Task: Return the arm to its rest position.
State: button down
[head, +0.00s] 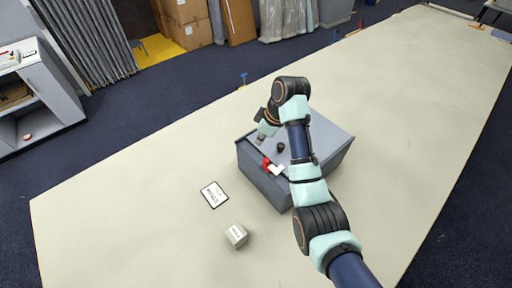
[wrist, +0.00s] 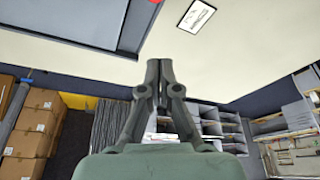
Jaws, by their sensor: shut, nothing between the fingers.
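My gripper (wrist: 159,70) is shut and empty in the wrist view, its two fingertips together. In the head view my arm reaches up from the lower right and bends over a grey box (head: 262,188) on the cloth table. The wrist end of the arm is near the box's far left edge; the fingers are hard to make out there. In the wrist view the fingers stand out over the pale tabletop (wrist: 235,60), with the room beyond.
A red and white item (head: 275,168) and a dark round knob (head: 281,147) are on top of the grey box. A framed card (head: 214,194) and a small white cube (head: 236,235) lie on the table left of the box. The table's left part is clear.

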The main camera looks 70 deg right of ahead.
jog(key=shift+s+r, duration=0.15)
jog(key=shift+r, duration=0.25)
dwell(0.3)
jog(key=w+a+r+t+h+p, duration=0.1)
jog(key=w+a, duration=0.5)
jog(key=a, duration=0.4)
jog(key=w+a+t+h+p, duration=0.1)
jog(key=w+a+t+p, duration=0.1)
jog(key=w+a, duration=0.6)
jog(key=s+a+r+t, duration=0.2)
jog(key=a+r, duration=0.1)
jog(key=a, duration=0.6)
jog(key=s+a+r+t+y+p, duration=0.1)
jog(key=s+a+r+t, duration=0.1)
jog(key=a, duration=0.8)
jog(key=s+a+r+t+y+p, duration=0.1)
jog(key=s+a+r, duration=0.3)
jog(key=a, duration=0.6)
jog(key=shift+a+r+t, duration=0.2)
jog(key=shift+r+t, duration=0.2)
jog(key=shift+r, duration=0.25)
